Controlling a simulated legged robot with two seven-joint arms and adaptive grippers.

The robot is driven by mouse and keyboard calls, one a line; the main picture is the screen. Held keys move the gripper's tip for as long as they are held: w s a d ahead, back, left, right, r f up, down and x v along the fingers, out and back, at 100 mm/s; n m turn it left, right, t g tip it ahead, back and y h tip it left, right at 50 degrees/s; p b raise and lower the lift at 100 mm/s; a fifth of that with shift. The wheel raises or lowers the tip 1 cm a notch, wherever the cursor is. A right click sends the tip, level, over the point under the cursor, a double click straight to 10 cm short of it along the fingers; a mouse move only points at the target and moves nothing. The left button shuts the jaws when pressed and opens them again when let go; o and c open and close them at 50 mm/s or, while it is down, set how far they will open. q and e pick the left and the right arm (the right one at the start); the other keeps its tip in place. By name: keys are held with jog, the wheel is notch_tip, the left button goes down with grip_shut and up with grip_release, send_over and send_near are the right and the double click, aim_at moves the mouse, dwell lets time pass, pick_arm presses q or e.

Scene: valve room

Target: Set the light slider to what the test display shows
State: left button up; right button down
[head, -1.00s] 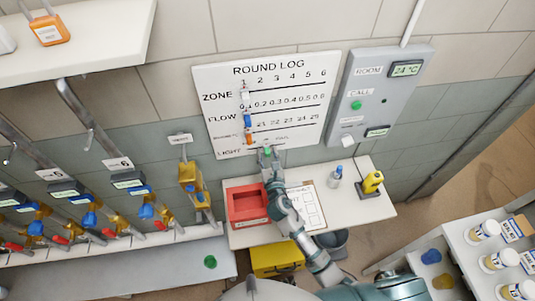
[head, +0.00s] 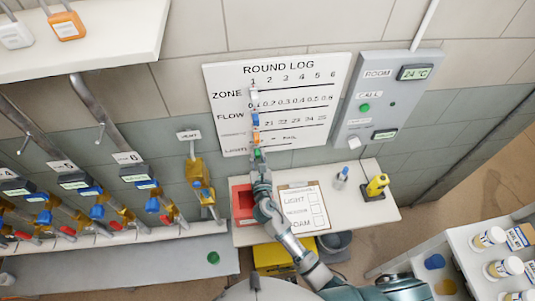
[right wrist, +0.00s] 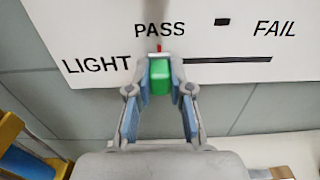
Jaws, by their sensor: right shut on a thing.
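The ROUND LOG board (head: 300,78) hangs on the wall with rows of sliders. The green light slider (right wrist: 159,76) sits below the word PASS, at the left part of the LIGHT row, in the right wrist view. A red mark is just above it. FAIL is far to its right. My right gripper (head: 258,157) is shut on the green slider, one finger on each side. A small lower display (head: 385,134) on the grey panel has text too small to read; I cannot tell if it is the test display. My left gripper is not in view.
Below the board, a shelf (head: 345,222) holds a red tray (head: 242,203), a clipboard (head: 303,207), a small bottle (head: 341,177) and a yellow device (head: 376,186). Other sliders stand just above my gripper. Pipes with valves (head: 153,205) are at left.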

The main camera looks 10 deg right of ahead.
jog(key=c, duration=1.2)
grip_release()
jog(key=shift+o, duration=0.8)
jog(key=shift+w+a, duration=0.1)
jog(key=shift+a, duration=0.15)
jog(key=shift+s+a, duration=0.15)
jog(key=shift+s, duration=0.15)
jog(key=s, duration=1.1)
jog(key=shift+s, duration=0.2)
jog(key=shift+f, duration=0.1)
